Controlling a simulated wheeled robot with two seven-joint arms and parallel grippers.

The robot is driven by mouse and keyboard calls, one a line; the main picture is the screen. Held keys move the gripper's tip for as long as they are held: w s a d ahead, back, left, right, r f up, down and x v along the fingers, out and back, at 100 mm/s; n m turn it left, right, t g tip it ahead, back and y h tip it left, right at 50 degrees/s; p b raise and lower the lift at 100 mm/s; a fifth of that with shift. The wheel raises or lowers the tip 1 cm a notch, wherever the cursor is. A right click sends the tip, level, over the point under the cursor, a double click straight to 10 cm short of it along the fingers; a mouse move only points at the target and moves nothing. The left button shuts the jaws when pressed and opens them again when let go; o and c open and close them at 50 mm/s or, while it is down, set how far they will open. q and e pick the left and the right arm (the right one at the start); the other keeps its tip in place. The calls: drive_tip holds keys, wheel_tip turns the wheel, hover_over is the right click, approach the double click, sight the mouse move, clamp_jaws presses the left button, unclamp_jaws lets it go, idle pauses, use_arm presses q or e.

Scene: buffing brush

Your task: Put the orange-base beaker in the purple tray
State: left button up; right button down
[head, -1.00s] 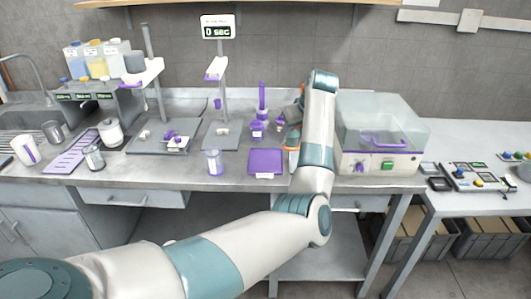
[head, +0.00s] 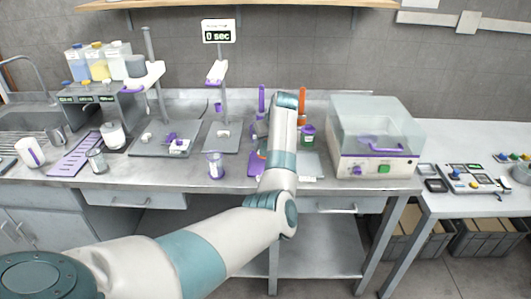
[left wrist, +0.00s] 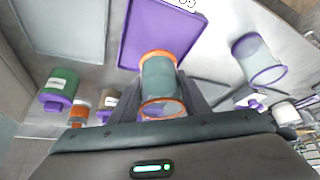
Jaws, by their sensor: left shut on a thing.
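The orange-base beaker (left wrist: 158,74), clear with orange rims, is between the fingers of my left gripper (left wrist: 162,98) in the left wrist view. The gripper is shut on it. The purple tray (left wrist: 150,30) lies just beyond the beaker there, and the beaker overlaps its edge in the picture; I cannot tell the height between them. In the head view the purple tray (head: 255,167) is partly covered by my left arm, which also hides the gripper's fingers and most of the beaker. My right gripper is not in view.
A purple-rimmed beaker (head: 215,164) stands left of the tray. A grey tray (head: 309,167) lies to the right, with a green-and-purple jar (head: 307,134) behind it. A clear-lidded machine (head: 376,140) stands further right. Balance stands and dispensers fill the back left.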

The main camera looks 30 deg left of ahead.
use_arm(q)
drive_tip(key=shift+f+p, duration=0.85)
drive_tip(key=shift+f, duration=1.1)
drive_tip(key=shift+f, duration=0.15)
drive_tip(key=o, duration=1.1)
